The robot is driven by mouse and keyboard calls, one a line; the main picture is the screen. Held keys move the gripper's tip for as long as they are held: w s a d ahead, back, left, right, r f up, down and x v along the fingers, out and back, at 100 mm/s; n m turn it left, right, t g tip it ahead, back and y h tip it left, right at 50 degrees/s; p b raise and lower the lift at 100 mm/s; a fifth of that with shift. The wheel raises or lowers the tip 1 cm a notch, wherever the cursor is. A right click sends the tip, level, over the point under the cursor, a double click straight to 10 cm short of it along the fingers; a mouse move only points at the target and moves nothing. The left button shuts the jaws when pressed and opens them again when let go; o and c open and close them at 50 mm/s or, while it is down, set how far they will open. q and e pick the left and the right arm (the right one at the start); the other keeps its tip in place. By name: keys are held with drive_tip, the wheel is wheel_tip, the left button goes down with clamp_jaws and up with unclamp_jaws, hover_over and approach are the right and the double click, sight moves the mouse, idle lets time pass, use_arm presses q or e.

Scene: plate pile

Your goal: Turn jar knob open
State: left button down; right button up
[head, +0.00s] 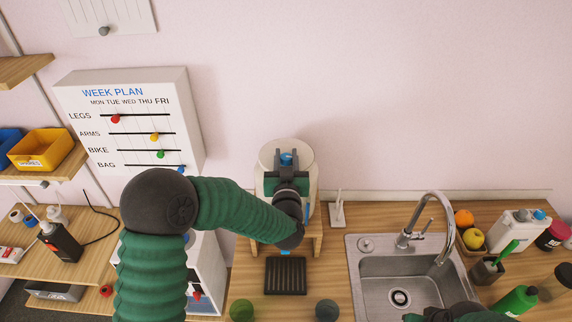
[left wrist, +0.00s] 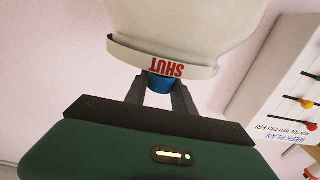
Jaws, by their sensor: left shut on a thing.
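The jar (head: 305,160) is a pale, round-topped container on a wooden stand (head: 317,235) against the wall. In the left wrist view its pale body (left wrist: 185,20) carries a band with red letters reading SHUT (left wrist: 167,69), upside down in the picture. The blue knob (left wrist: 160,84) sits at that band, between my left fingers; blue also shows between them in the head view (head: 287,159). My left gripper (head: 287,162) is shut on the knob. My left arm and gripper hide much of the jar's front.
A steel sink (head: 365,285) with a tap (head: 440,225) is right of the stand. A dark slatted mat (head: 285,276) lies in front of it. A week plan board (head: 130,115) stands left. Fruit and bottles crowd the right counter.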

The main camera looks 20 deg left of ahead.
use_arm(q)
drive_tip(key=n+g+y, duration=0.1)
drive_tip(key=n+y, duration=0.1)
drive_tip(key=n+g+y+b, duration=0.1)
drive_tip(key=y, duration=0.2)
drive_tip(key=shift+w+d+f+n+g+b, duration=0.1)
drive_tip(key=shift+d+n+g+b, duration=0.05)
drive_tip(key=shift+n+g+b, duration=0.2)
drive_tip(key=n+g+y, duration=0.3)
drive_tip(key=shift+y, duration=0.4)
drive_tip(key=shift+n+g+y, duration=0.8)
drive_tip(key=shift+n+g, duration=0.15)
drive_tip(key=shift+g, duration=0.3)
drive_tip(key=shift+g+b, duration=0.3)
drive_tip(key=c, duration=1.3)
unclamp_jaws()
drive_tip(key=shift+o, duration=1.2)
